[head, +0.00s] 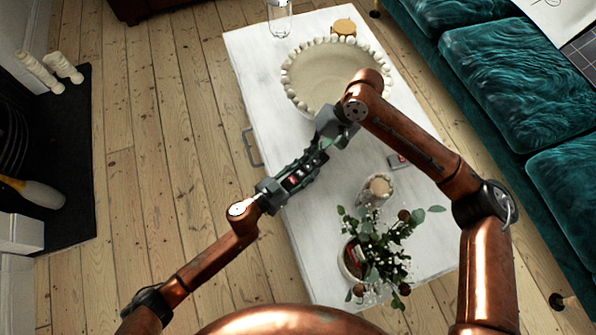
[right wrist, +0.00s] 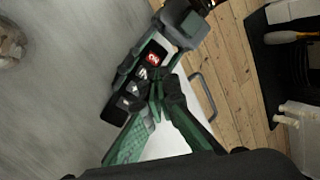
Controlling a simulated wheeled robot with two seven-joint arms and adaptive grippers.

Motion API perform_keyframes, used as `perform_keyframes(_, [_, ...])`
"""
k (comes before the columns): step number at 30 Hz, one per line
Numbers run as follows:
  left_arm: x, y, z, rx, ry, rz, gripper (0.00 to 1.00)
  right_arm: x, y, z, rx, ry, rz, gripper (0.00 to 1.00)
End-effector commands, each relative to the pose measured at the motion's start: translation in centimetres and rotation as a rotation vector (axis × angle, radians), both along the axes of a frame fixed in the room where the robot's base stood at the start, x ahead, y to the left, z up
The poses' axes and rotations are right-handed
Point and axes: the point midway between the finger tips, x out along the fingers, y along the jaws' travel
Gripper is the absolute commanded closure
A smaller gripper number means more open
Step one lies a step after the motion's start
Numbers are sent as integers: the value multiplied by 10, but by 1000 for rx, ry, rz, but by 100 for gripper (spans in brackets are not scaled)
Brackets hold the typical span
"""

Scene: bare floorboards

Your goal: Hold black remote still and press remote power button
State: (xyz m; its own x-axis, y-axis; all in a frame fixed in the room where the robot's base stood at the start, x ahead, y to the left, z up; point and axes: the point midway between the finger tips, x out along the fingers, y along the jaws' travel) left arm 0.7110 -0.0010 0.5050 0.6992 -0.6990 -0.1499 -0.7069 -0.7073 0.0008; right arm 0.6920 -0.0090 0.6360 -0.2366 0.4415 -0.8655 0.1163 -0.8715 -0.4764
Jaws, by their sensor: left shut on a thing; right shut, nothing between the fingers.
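The black remote (right wrist: 120,106) shows in the right wrist view, with a red button (right wrist: 153,58) near its upper end and pale markings below. My left gripper (right wrist: 142,62) is shut on the remote's upper part, holding it above the white table. In the head view the remote (head: 297,177) is small and partly hidden between the grippers (head: 290,181). My right gripper (right wrist: 157,88) is shut and empty, its fingertips over the remote's face just below the red button. I cannot tell whether they touch it.
The white coffee table (head: 252,55) carries a large beaded bowl (head: 322,75), a candle jar (head: 376,190), a small box (head: 398,161) and a plant (head: 380,250). A teal sofa (head: 520,75) stands at the right. Floorboards lie open at the left.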

Motion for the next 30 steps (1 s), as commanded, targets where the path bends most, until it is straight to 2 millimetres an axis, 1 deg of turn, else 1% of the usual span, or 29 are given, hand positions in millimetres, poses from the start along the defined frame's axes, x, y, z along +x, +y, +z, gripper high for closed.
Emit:
perform_keyframes(6, [0,0,0,-1,-1,0,92,2,-7,4,159,-173,345,100])
perform_keyframes(14, [0,0,0,-1,-1,0,92,5,-16,9,350,-415,742,100])
perform_keyframes(21, [0,0,0,0,0,0,92,8,-26,13,511,-671,1086,100])
perform_keyframes(27, [1,0,0,0,0,0,92,10,-32,16,604,-851,1298,100])
perform_keyframes(30, [1,0,0,-1,1,0,92,11,-34,17,628,-908,1361,100])
